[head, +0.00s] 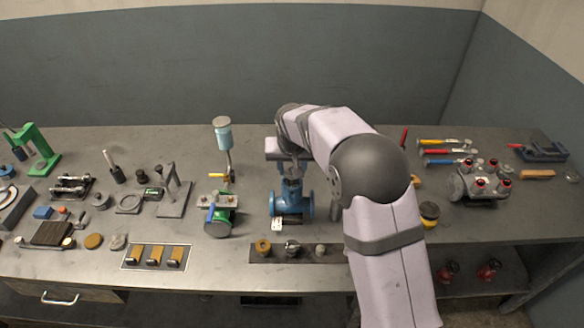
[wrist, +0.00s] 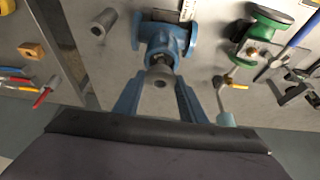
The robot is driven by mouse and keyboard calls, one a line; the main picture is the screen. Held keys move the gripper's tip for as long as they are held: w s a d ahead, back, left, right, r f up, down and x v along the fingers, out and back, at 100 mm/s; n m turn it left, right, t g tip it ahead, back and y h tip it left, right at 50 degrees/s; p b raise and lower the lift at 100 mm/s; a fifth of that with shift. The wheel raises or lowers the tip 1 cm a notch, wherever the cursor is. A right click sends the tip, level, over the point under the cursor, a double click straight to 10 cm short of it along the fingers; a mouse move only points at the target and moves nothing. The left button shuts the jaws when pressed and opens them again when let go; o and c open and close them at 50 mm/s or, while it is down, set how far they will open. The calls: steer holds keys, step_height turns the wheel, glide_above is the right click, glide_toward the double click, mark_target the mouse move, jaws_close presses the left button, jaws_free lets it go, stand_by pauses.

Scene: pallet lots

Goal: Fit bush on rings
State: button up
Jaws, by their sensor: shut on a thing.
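A blue valve (head: 291,203) stands upright on the bench, and it also shows at the top of the wrist view (wrist: 165,38). My gripper (wrist: 160,86) is above the valve, its fingers pointing down at it. It is shut on a small grey bush (wrist: 159,77) with a hole in its middle. The bush is over or at the valve's top; I cannot tell whether they touch. In the head view my gripper (head: 291,172) is partly hidden by my arm. The rings cannot be made out.
A dark tray (head: 262,260) with small parts lies in front of the valve. A green valve (head: 221,216) stands to its left. A grey cylinder (wrist: 104,20) stands beside the blue valve. Hammers (head: 445,142) and a grey block with red-topped parts (head: 478,187) are at right.

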steer(key=shift+f+b, duration=1.15)
steer(key=shift+f, duration=0.45)
steer(key=o, duration=1.6)
steer(key=shift+r, duration=0.1)
steer(key=shift+r+p, duration=2.55)
steer(key=shift+r, duration=0.85)
